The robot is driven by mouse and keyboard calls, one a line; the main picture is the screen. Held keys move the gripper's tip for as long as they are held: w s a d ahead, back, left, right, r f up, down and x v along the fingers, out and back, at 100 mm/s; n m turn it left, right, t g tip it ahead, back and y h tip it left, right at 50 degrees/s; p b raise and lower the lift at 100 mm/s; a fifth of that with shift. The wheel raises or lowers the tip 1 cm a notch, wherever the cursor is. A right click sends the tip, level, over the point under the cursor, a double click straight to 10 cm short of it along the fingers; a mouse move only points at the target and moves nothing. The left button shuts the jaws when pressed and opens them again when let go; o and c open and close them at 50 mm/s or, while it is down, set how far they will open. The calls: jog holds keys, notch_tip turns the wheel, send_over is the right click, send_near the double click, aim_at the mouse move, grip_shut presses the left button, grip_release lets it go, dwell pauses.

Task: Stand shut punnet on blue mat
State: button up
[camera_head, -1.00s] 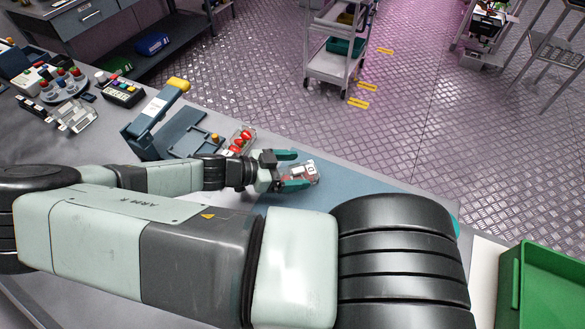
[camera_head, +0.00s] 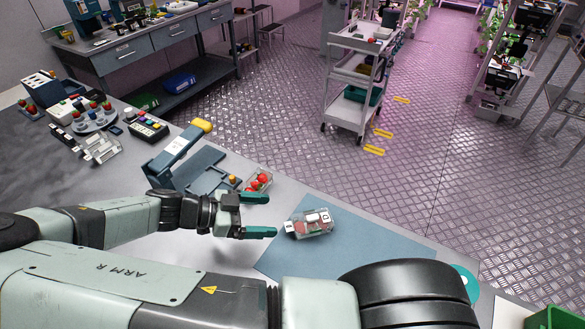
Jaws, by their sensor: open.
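The shut punnet (camera_head: 312,224) is a clear box with a pale label on its lid and red fruit showing inside. It rests on the blue mat (camera_head: 365,254), near the mat's far left part. My gripper (camera_head: 266,216) is open, with teal fingers pointing right, just left of the punnet. A gap shows between the fingertips and the punnet, and nothing is between the fingers. My arm hides part of the mat's near side.
Another punnet with red berries (camera_head: 258,182) stands behind my gripper, beside a blue-grey device (camera_head: 180,160) with a yellow knob. A green crate (camera_head: 560,318) is at the lower right. A white trolley (camera_head: 355,80) stands on the floor beyond the table.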

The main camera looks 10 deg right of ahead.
jog(key=s+d+r+n+g+y, duration=0.1)
jog(key=s+r+n+g+y, duration=0.15)
jog(key=r+n+y, duration=1.25)
jog(key=s+d+r+n+t, duration=0.1)
jog(key=s+d+r+t, duration=0.1)
jog(key=s+r, duration=0.2)
jog(key=s+d+r+n+t+h, duration=0.1)
jog(key=s+d+r+t, duration=0.1)
jog(key=r, duration=0.7)
jog(key=s+d+r+n+t, duration=0.1)
jog(key=s+d+r+t, duration=0.1)
jog(key=s+r+t, duration=0.2)
notch_tip(320, 180, up, 4)
jog(key=shift+s+d+f+h, duration=0.2)
jog(key=shift+s+d+h, duration=0.15)
jog(key=shift+s, duration=0.45)
